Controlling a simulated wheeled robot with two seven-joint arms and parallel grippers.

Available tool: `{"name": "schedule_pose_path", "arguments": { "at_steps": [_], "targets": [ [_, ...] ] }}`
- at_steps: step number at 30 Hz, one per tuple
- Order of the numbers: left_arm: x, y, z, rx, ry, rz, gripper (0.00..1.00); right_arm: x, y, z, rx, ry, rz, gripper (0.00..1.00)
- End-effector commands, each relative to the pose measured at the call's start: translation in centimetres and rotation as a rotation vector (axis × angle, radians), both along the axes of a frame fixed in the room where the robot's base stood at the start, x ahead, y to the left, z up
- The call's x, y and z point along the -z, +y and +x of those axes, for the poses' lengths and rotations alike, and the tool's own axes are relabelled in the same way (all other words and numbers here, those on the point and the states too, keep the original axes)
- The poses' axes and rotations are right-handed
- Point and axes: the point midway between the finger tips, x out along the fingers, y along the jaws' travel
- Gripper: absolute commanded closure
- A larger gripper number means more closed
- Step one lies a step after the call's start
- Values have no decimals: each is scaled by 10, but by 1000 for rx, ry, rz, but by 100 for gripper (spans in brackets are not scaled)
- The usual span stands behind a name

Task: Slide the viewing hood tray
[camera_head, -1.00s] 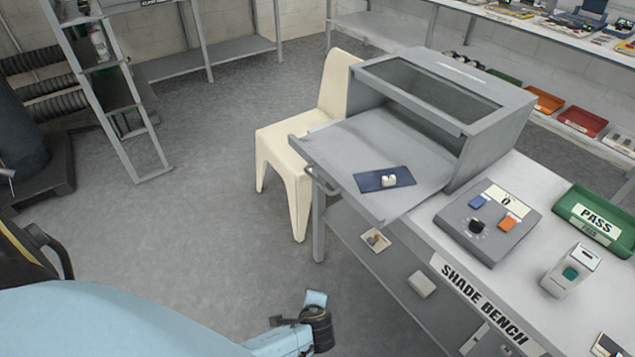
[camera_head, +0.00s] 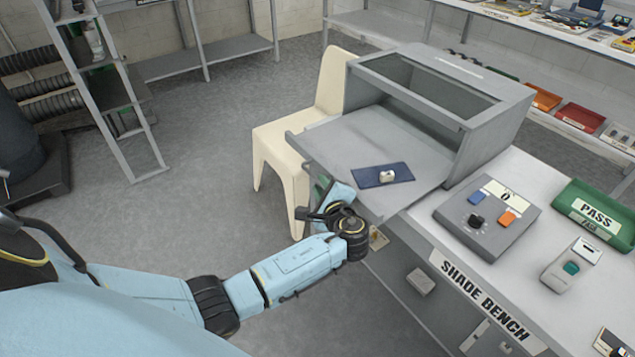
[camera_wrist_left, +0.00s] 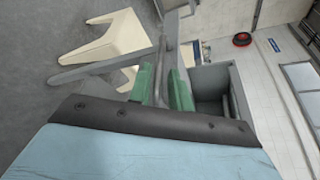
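The viewing hood (camera_head: 440,85) is a grey box with a dark window on the bench. Its flat grey tray (camera_head: 345,160) sticks out of its open front. A blue card (camera_head: 383,175) with a small pale piece lies on the tray. My left gripper (camera_head: 324,192) is at the tray's front edge, where its wrist hides the handle. In the left wrist view, the green fingers (camera_wrist_left: 163,88) stand close on both sides of a thin grey bar, apparently the handle (camera_wrist_left: 160,70), and look shut on it. My right gripper is not in view.
A cream chair (camera_head: 325,100) stands just behind the tray's left side. A control box (camera_head: 487,215), a green PASS tray (camera_head: 600,212) and a small white device (camera_head: 571,264) are on the bench to the right.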

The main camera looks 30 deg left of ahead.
Motion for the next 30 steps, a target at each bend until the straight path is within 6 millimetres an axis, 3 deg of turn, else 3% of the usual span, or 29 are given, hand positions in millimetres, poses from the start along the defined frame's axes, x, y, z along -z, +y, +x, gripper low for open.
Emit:
{"name": "schedule_pose_path", "arguments": {
  "at_steps": [6, 18, 23, 30],
  "targets": [
    [7, 21, 18, 0, 1, 1, 80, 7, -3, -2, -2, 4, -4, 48],
    [8, 26, 22, 0, 0, -2, 80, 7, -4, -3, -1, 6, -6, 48],
    [8, 26, 22, 0, 1, -1, 100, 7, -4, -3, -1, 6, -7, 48],
    [8, 26, 22, 0, 1, -1, 100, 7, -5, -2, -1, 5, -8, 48]
  ]
}}
